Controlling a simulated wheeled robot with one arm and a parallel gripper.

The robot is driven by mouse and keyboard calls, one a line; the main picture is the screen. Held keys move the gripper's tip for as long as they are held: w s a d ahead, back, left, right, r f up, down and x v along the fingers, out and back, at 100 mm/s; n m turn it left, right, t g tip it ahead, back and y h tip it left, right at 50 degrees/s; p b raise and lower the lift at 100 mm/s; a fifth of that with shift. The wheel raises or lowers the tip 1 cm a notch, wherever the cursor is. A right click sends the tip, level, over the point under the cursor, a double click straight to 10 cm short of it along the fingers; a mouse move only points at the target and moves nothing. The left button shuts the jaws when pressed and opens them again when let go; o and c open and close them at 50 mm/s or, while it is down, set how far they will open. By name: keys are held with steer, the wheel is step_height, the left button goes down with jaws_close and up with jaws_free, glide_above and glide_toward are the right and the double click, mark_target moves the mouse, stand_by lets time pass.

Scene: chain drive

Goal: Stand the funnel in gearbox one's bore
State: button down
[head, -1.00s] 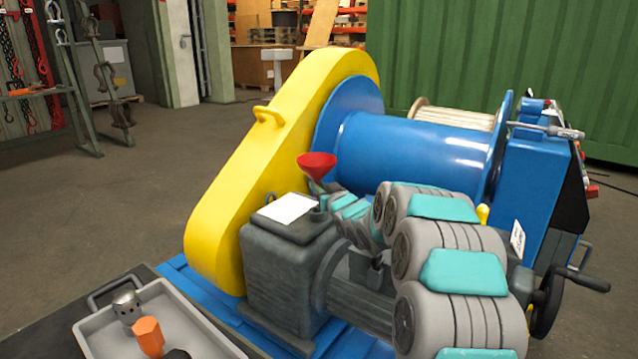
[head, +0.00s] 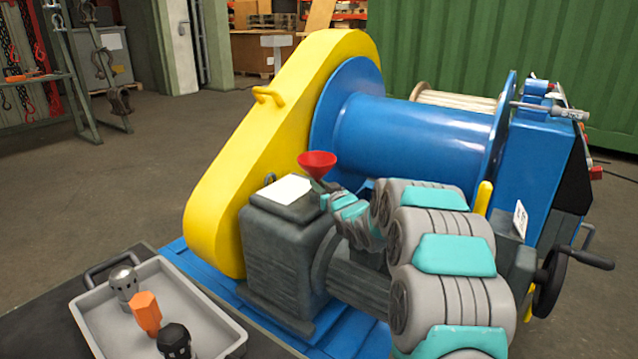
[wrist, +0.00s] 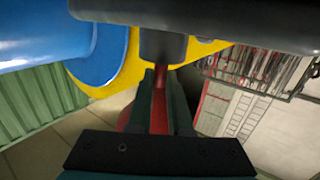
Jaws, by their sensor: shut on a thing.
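The red funnel (head: 318,163) is upright in the head view, wide mouth up, just above the back right top edge of the dark grey gearbox (head: 285,250). My gripper (head: 322,188) is at the funnel's lower part, mostly hidden behind my arm. In the wrist view my gripper (wrist: 158,100) is shut on a red strip of the funnel (wrist: 160,103). No gearbox number is readable.
A white sheet (head: 287,189) lies on the gearbox top. The yellow chain guard (head: 255,150) and blue drum (head: 400,145) stand behind it. A grey tray (head: 215,325) at front left holds an orange piece (head: 146,313) and dark fittings. My arm comes in from the right.

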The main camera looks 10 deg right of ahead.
steer(key=shift+f, duration=0.45)
steer(key=shift+f, duration=0.35)
steer(key=c, duration=0.8)
jaws_free()
steer(key=shift+o, duration=0.2)
steer(key=shift+s, duration=0.15)
steer(key=shift+b+v, duration=0.6)
steer(key=shift+v, duration=0.95)
steer(key=shift+s+d+f, duration=0.15)
steer(key=shift+s+f, duration=0.05)
steer(key=shift+s, duration=0.3)
steer(key=shift+s+d+f, duration=0.15)
steer(key=shift+s+f, duration=0.05)
steer(key=shift+s, duration=0.3)
steer(key=v, duration=0.2)
steer(key=shift+s+d+r+b, duration=0.2)
steer(key=shift+s+r+b, duration=0.1)
steer(key=shift+s+b, duration=0.05)
